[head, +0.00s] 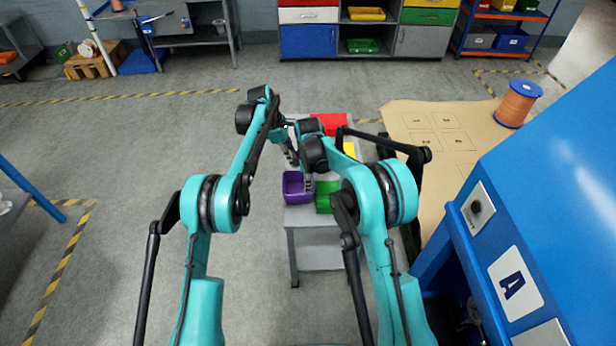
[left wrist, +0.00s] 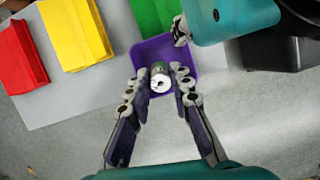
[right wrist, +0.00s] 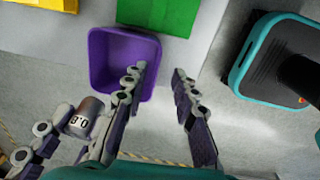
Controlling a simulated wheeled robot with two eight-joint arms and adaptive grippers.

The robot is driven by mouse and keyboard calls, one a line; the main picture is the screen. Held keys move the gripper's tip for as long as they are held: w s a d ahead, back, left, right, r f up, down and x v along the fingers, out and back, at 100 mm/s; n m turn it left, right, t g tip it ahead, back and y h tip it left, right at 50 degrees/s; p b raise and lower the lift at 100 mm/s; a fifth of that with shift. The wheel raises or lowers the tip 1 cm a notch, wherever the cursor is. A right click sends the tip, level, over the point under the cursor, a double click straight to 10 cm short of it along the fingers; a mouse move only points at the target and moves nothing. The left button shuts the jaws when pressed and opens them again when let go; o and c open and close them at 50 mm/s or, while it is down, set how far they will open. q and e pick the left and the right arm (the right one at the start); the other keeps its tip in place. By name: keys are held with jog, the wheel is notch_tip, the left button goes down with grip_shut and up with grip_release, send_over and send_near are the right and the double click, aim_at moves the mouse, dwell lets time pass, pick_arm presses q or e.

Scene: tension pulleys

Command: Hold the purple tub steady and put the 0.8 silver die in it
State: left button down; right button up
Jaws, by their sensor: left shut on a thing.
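The purple tub (head: 293,191) stands upright on a grey cart; it also shows in the left wrist view (left wrist: 148,48) and the right wrist view (right wrist: 110,55). My left gripper (left wrist: 158,70) is shut on the silver die (left wrist: 160,84), close to the tub. The die's 0.8 label reads in the right wrist view (right wrist: 80,120), where the die appears outside the tub's lower left. My right gripper (right wrist: 158,76) is open, one finger overlapping the tub's inside and the other beyond its right side. I cannot tell whether it touches the wall.
A green bin (right wrist: 160,12) stands beside the tub. A yellow bin (left wrist: 76,32) and a red bin (left wrist: 20,55) stand further along the cart (left wrist: 95,98). A large blue machine (head: 550,180) is at the right. The floor left of the cart is clear.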

aim_at(308, 195)
jog(key=f, duration=0.8)
jog(key=shift+w+f, duration=0.4)
grip_shut()
